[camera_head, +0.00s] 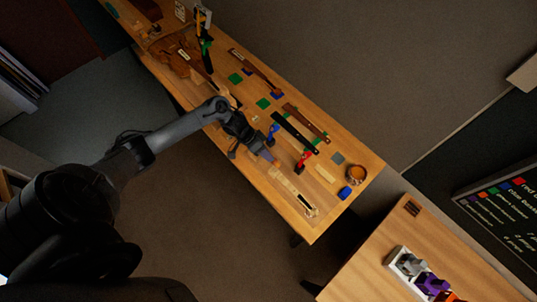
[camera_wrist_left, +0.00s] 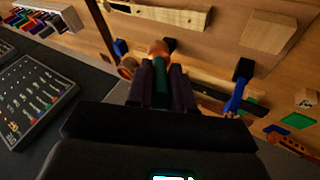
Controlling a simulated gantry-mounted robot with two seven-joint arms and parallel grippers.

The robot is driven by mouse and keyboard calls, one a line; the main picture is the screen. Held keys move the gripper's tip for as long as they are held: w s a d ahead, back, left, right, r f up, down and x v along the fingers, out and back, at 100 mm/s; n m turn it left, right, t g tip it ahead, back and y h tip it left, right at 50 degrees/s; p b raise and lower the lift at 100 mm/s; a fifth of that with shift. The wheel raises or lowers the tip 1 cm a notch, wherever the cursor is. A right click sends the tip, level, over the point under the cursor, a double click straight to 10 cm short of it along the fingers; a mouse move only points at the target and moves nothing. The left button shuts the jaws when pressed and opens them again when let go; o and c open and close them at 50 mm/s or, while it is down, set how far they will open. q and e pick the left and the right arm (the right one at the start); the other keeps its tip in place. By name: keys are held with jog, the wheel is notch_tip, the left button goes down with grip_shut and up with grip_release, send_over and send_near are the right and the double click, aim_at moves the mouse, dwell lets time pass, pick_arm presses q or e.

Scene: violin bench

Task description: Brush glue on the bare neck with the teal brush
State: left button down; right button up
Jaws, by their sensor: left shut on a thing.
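My left gripper (camera_head: 262,152) is over the front part of the bench, shut on the teal brush. In the left wrist view the brush's teal handle (camera_wrist_left: 160,88) stands between the two dark fingers (camera_wrist_left: 161,84), with an orange-brown end beyond them. A pale bare wooden neck (camera_head: 290,188) lies near the front edge of the bench, just below and right of the gripper in the head view. A pale wooden piece, seemingly this neck, crosses the top of the left wrist view (camera_wrist_left: 170,14). I cannot tell whether the brush touches it. My right gripper is not in view.
A black strip (camera_head: 296,132) and a brown strip (camera_head: 306,122) lie behind the neck. A red clamp (camera_head: 304,159) and a blue clamp (camera_head: 272,131) stand nearby. A copper-coloured cup (camera_head: 356,174) is at the right end. A violin body (camera_head: 180,50) lies at the far left.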

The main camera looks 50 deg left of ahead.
pick_arm(q)
jog(key=shift+f, duration=0.1)
dwell(0.4)
jog(key=shift+b+x, duration=0.4)
jog(key=shift+x, duration=0.5)
jog(key=shift+a+f, duration=0.1)
jog(key=shift+a, duration=0.1)
